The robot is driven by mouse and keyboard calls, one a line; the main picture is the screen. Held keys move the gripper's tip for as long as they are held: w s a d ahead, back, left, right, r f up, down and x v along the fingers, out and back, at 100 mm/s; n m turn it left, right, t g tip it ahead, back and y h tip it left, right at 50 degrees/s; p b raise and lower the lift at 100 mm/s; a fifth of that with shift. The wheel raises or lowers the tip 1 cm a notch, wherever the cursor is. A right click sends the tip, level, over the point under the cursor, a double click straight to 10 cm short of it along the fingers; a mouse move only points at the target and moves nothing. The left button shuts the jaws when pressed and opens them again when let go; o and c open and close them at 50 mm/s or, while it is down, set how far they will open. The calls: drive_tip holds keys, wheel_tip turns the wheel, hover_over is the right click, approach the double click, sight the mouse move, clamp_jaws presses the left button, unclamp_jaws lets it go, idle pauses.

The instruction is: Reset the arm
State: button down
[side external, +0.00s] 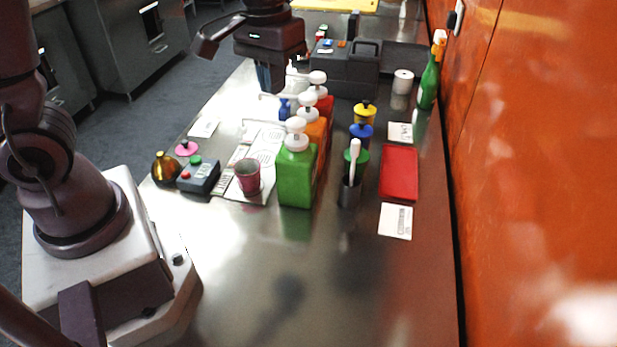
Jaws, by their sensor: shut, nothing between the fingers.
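My gripper (271,84) is at the top middle of the side external view, pointing down above the far part of the steel counter. Its fingers are shut and I see nothing held between them. The fingertips are small and dark here, just left of the row of pump bottles.
Green (297,178), orange (316,131) and red pump bottles stand mid-counter. A red cup (248,177), control box (198,176) and amber bottle (165,168) are left. A red tray (398,172) and green bottle (428,84) stand near the orange wall. The near counter (330,290) is clear.

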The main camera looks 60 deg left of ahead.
drive_tip(key=s+d+r+m+t, duration=0.1)
drive_tip(key=s+r+m+t, duration=0.3)
drive_tip(key=s+r, duration=0.4)
drive_tip(key=shift+s+d+r+m+t, duration=0.15)
drive_tip(key=shift+s+d+m+t, duration=0.35)
drive_tip(key=shift+s, duration=1.65)
